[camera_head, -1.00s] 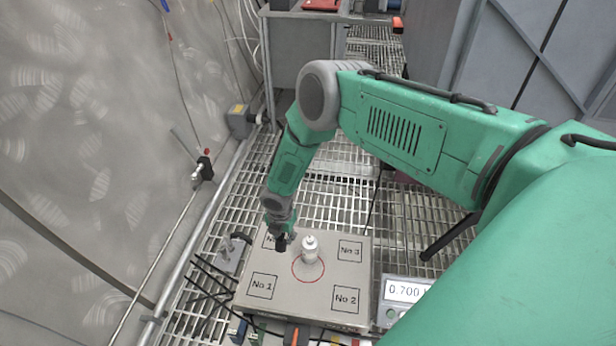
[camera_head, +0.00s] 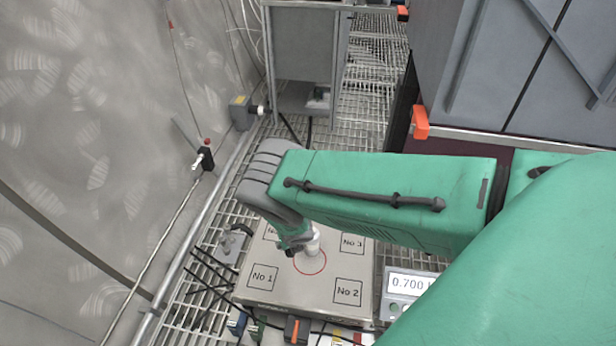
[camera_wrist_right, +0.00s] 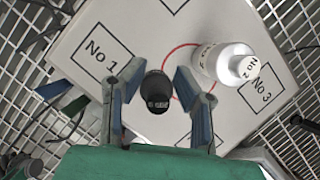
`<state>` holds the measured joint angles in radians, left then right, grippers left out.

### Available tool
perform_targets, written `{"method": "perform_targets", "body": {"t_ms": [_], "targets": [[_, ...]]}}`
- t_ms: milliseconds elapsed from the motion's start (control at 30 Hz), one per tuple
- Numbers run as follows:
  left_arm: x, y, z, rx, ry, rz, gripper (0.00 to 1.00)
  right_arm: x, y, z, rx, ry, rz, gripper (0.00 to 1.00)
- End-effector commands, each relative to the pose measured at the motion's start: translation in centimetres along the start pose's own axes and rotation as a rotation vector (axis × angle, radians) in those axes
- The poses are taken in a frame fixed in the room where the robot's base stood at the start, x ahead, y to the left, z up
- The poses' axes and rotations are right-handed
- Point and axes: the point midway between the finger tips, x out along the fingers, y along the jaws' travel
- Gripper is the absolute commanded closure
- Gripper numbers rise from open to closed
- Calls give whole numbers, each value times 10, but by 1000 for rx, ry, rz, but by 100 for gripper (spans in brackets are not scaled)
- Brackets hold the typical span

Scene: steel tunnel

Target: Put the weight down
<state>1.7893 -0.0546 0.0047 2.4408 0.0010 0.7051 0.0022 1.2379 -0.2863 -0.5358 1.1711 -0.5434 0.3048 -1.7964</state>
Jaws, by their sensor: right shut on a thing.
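My right gripper (camera_head: 292,247) is over the grey plate (camera_head: 330,290), at the upper left edge of its red circle. In the right wrist view, the right gripper (camera_wrist_right: 158,82) has a finger on each side of a small dark cylinder (camera_wrist_right: 157,92), the weight, and is shut on it. I cannot tell whether the weight touches the plate. A white bottle (camera_head: 314,240) stands by the red circle, just right of the gripper; it also shows in the right wrist view (camera_wrist_right: 222,62). My left gripper is not in view.
The plate has marked squares, among them No 1 (camera_head: 262,277), No 2 (camera_head: 348,291) and No 3 (camera_head: 352,243). A display (camera_head: 407,283) at its right reads 0.700. Cables and small boxes lie at the near edge. A rail (camera_head: 205,215) runs along the left wall.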

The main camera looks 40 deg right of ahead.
Motion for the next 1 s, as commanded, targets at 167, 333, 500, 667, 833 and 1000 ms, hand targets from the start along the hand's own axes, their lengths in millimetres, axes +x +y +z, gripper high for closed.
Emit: {"method": "perform_targets", "body": {"t_ms": [167,333,500,667,833,1000], "targets": [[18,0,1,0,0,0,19,30,-2,-14,4,3,-2,100],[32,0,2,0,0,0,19,54,-2,-23,4,2,-2,100],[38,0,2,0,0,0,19,64,-3,-26,4,1,-2,100],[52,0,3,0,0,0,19,86,-3,-36,6,2,-1,100],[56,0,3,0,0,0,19,93,-4,-38,4,1,-2,100],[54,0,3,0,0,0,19,92,-4,-38,4,1,-2,100]]}}
